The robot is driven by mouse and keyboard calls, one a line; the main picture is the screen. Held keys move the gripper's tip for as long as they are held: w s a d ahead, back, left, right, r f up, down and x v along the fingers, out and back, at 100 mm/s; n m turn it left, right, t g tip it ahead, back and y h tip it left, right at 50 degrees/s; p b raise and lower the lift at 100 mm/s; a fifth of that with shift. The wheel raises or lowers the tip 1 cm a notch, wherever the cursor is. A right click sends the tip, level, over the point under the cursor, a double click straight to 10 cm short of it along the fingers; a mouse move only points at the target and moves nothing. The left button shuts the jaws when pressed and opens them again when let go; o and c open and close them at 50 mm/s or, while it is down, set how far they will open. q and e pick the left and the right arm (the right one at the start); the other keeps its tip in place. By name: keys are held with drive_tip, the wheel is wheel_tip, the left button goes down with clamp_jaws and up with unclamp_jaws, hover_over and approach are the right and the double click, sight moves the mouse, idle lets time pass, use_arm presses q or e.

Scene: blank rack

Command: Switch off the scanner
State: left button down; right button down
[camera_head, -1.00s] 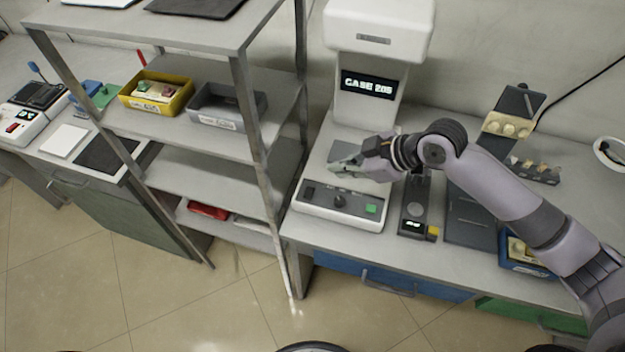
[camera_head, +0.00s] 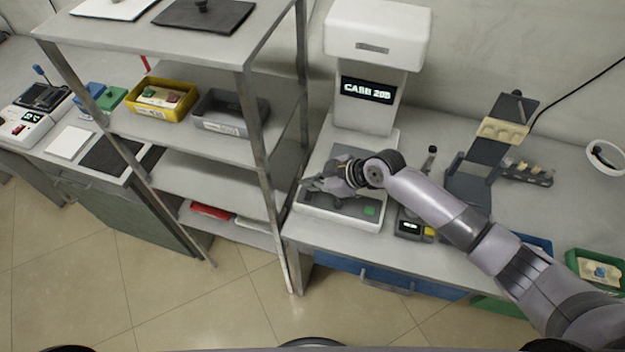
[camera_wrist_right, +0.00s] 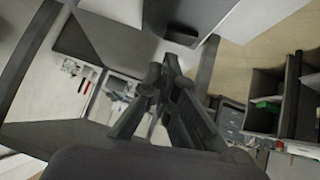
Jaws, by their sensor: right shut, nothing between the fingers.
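The gripper and wrist hide much of the panel's left and middle, including the dark rocker there. I cannot tell whether the fingertips touch it. In the right wrist view the shut fingers (camera_wrist_right: 160,72) show, but the panel is not clear. My left gripper is not in view.
A metal shelf rack (camera_head: 262,150) stands close to the left of the scanner, its post near my fingertips. A small dark device (camera_head: 408,228) with a lit readout sits right of the scanner, under my forearm. A yellow bin (camera_head: 160,98) and a grey bin (camera_head: 228,115) stand on the rack.

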sight(310, 195)
drive_tip(key=shift+w+f, duration=0.1)
drive_tip(key=shift+f, duration=0.65)
drive_tip(key=b, duration=0.2)
drive_tip(key=f+b, duration=0.1)
drive_tip(key=shift+w+d+f+m+g+b, duration=0.15)
drive_tip(key=shift+w+f+m+g+b, duration=0.15)
drive_tip(key=shift+w+g+b, duration=0.1)
drive_tip(key=shift+s+r+p, duration=0.1)
drive_tip(key=shift+r+p, duration=0.25)
drive_tip(key=shift+p, duration=0.3)
drive_tip(key=shift+s, duration=0.15)
